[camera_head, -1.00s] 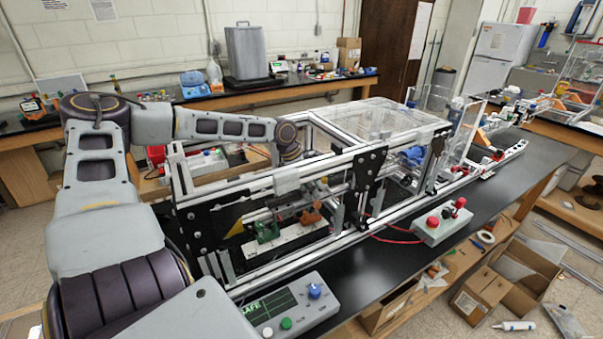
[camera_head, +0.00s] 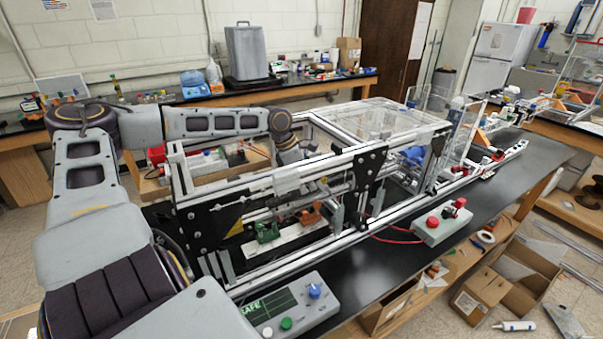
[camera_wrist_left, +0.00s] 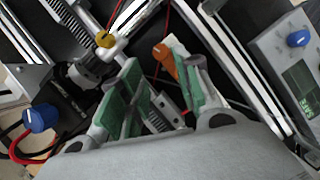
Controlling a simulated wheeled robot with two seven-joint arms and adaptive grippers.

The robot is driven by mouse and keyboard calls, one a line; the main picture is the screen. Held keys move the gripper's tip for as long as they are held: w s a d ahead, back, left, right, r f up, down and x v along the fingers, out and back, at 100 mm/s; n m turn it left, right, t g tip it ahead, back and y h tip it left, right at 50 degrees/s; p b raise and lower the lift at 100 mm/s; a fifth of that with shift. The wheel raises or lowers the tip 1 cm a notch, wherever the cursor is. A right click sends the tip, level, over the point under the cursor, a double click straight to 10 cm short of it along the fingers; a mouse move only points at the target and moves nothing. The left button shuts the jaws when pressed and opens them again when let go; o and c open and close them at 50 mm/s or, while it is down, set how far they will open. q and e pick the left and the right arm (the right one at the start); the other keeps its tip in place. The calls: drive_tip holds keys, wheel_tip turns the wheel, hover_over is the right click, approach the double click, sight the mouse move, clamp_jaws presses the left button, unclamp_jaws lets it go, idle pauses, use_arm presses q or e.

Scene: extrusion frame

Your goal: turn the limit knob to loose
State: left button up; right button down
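No label reads as limit, so I cannot tell which knob it is. A blue knob (camera_head: 314,291) stands on the grey control box (camera_head: 330,310); it also shows in the left wrist view (camera_wrist_left: 298,39). A second blue knob (camera_wrist_left: 40,118) with a white mark sits at the left of the wrist view, by red and black cables. A yellow knob-like part (camera_wrist_left: 105,40) is on a rod beyond the fingers. My left gripper (camera_wrist_left: 164,66) is open and empty, its green-padded fingers apart, touching no knob visibly. In the head view it is mostly hidden inside the frame. My right gripper is out of view.
The aluminium extrusion frame (camera_head: 265,184) surrounds my left wrist. An orange clamp (camera_head: 311,214) and a green clamp (camera_head: 267,232) stand on a white plate inside. A box with red buttons (camera_head: 441,226) stands to the right. The black bench front (camera_head: 375,265) is partly clear.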

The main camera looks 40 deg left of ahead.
use_arm(q)
drive_tip(key=shift+v, duration=1.6)
drive_tip(key=shift+r, duration=0.1)
drive_tip(key=shift+r, duration=0.1)
